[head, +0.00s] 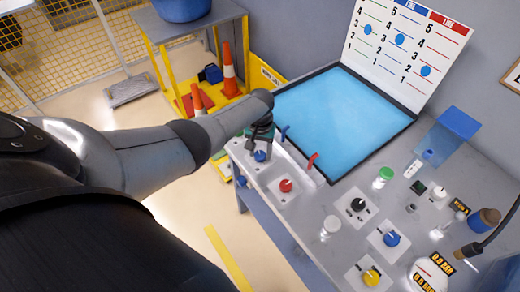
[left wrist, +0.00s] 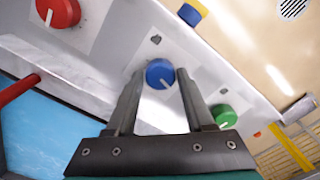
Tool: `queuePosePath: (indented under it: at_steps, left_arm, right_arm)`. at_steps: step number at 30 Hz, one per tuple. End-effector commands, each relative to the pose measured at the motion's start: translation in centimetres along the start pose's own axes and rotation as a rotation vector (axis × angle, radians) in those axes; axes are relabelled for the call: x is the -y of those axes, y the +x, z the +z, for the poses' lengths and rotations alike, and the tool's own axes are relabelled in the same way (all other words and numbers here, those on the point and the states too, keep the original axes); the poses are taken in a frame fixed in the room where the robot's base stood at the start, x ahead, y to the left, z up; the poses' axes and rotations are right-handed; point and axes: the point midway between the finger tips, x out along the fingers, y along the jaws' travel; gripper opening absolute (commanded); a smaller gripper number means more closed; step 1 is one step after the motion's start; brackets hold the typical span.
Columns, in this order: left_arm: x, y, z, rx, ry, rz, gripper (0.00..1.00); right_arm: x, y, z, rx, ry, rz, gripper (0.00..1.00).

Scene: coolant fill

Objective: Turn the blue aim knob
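A blue knob (head: 260,156) with a white pointer line sits on the left end of the bench console. In the left wrist view the blue knob (left wrist: 160,74) lies between the fingertips of my left gripper (left wrist: 161,76). The left gripper (head: 257,149) is open, with its fingers on either side of the knob; I cannot tell whether they touch it. Another blue knob (head: 391,239) is on a white plate farther right. No readable label shows which is the aim knob. My right gripper is not in view.
A red knob (head: 286,185) is beside the blue one, and a green knob (left wrist: 224,115) is on its other side. Red (head: 312,161) and blue (head: 284,132) levers stand behind. A blue screen or basin (head: 340,115) and a level chart (head: 405,45) are at the back.

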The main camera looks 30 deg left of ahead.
Motion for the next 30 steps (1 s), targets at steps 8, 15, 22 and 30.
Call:
queuePosePath:
  at_steps: [8,15,22,30]
  left_arm:
    - [0.1,0.1,0.1,0.003,0.000,-0.001,0.77]
    - [0.1,-0.3,0.1,0.004,0.000,-0.001,0.77]
    - [0.1,-3.2,0.1,0.001,0.002,-0.001,0.77]
    - [0.1,-8.1,0.1,0.000,0.001,0.000,0.77]
  right_arm:
    - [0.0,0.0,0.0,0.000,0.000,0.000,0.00]
    - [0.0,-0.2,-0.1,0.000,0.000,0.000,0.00]
    - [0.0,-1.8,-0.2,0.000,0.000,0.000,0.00]
    - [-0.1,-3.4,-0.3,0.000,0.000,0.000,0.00]
